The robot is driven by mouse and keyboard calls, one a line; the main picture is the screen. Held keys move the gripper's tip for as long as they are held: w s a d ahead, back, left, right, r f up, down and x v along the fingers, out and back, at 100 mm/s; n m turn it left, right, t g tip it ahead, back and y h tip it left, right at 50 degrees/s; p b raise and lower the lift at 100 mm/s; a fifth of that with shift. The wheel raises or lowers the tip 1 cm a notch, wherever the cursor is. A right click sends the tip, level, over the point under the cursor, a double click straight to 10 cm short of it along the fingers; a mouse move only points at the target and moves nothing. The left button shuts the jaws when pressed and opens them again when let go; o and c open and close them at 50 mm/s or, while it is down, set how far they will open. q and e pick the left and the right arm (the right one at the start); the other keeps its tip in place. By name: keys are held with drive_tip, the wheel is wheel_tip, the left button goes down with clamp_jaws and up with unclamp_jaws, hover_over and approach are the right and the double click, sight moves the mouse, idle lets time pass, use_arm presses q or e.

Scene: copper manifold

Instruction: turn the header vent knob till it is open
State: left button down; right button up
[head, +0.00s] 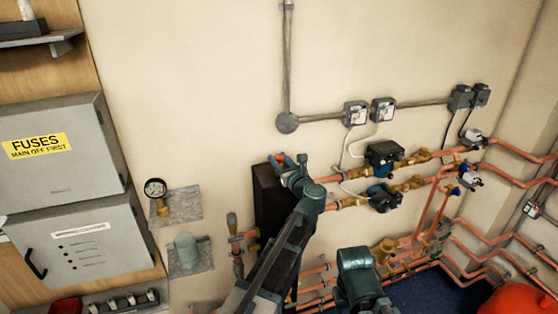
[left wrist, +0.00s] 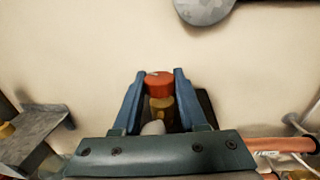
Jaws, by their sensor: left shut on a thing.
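The header vent knob (left wrist: 158,82) is a red-orange cap on a brass vent body (left wrist: 161,110) in the left wrist view. My left gripper (left wrist: 161,74) has its two blue fingers shut on the knob, one on each side. In the head view, my left gripper (head: 286,161) is at the top of the tall black header (head: 268,192). The knob is mostly hidden there by the fingers and wrist. How far the knob is turned cannot be told. My right gripper does not show.
Copper pipes with blue pumps (head: 383,153) run right of the header. A pressure gauge (head: 155,188) and grey fuse boxes (head: 50,150) are on the left. A round grey conduit box (head: 287,123) is on the wall above my left gripper. A red vessel (head: 518,299) stands lower right.

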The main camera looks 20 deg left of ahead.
use_arm(q)
drive_tip(key=n+g+y, duration=0.2)
drive_tip(key=g, duration=0.1)
drive_tip(key=n+g+y, duration=0.1)
drive_tip(key=n+g, duration=0.1)
drive_tip(key=n+g+y, duration=0.2)
drive_tip(key=g, duration=0.1)
drive_tip(key=shift+w+d+n+g+y, duration=0.1)
drive_tip(key=shift+w+n+g+y, duration=0.2)
drive_tip(key=shift+w, duration=0.05)
drive_tip(key=n+g, duration=0.3)
drive_tip(key=g, duration=0.1)
drive_tip(key=shift+g+y, duration=0.3)
drive_tip(key=shift+y, duration=0.1)
drive_tip(key=shift+s+n+g, duration=0.2)
drive_tip(key=shift+n+g, duration=0.6)
drive_tip(key=shift+g, duration=0.4)
drive_tip(key=shift+n+g, duration=0.3)
drive_tip(key=shift+g, duration=0.2)
drive_tip(key=shift+c, duration=2.2)
unclamp_jaws()
drive_tip(key=shift+s, duration=0.1)
